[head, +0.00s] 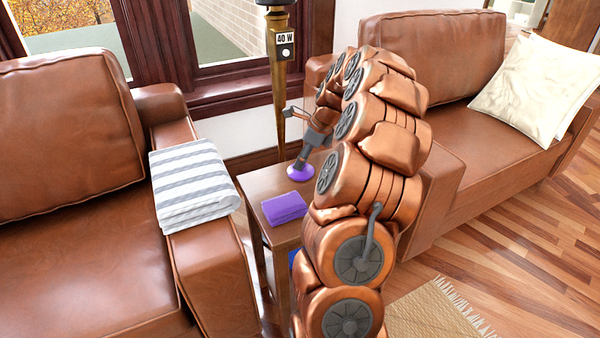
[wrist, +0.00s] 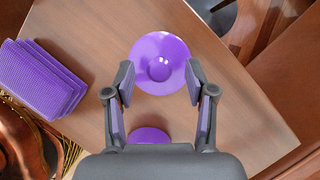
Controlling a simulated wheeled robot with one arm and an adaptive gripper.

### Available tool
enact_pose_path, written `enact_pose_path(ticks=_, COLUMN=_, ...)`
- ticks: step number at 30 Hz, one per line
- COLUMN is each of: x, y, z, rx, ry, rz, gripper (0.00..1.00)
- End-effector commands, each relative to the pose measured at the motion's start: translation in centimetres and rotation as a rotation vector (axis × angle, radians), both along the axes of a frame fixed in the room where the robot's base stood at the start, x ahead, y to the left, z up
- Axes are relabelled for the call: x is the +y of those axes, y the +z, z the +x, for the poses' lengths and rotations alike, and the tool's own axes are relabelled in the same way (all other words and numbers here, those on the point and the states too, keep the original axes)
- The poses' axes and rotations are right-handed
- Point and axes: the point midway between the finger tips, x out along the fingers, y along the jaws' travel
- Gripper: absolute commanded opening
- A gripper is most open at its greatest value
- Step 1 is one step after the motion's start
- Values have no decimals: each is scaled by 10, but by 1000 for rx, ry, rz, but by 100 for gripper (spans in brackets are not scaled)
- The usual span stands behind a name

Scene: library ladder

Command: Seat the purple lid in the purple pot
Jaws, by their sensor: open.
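A round purple disc with a small raised circle at its centre, which looks like the lid (wrist: 146,48), lies on the wooden side table. It also shows in the head view (head: 297,175), under my gripper (head: 304,162). In the wrist view my open gripper (wrist: 161,82) has one fingertip on either side of the disc's near part, holding nothing. A second purple round thing, probably the pot (wrist: 150,135), shows nearer the gripper body, which hides part of it. I cannot make it out in the head view, where my arm covers part of the table.
A lamp post (head: 279,100) stands behind. Brown leather sofas (head: 75,130) flank the table. A striped towel (head: 192,182) lies on the left armrest.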

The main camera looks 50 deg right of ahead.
Motion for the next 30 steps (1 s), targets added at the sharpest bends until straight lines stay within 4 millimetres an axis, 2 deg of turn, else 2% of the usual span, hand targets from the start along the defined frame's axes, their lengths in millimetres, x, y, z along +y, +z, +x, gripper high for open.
enact_pose_path(ticks=1, x=2, y=-10, z=2, rx=2, ry=2, rz=2, gripper=55)
enact_pose_path(ticks=4, x=4, y=-19, z=6, rx=2, ry=2, rz=3, gripper=55)
enact_pose_path(ticks=11, x=4, y=-19, z=7, rx=2, ry=2, rz=1, gripper=55)
enact_pose_path(ticks=27, x=4, y=-20, z=7, rx=2, ry=2, rz=1, gripper=1)
enact_pose_path(ticks=30, x=4, y=-20, z=7, rx=2, ry=2, rz=1, gripper=0)
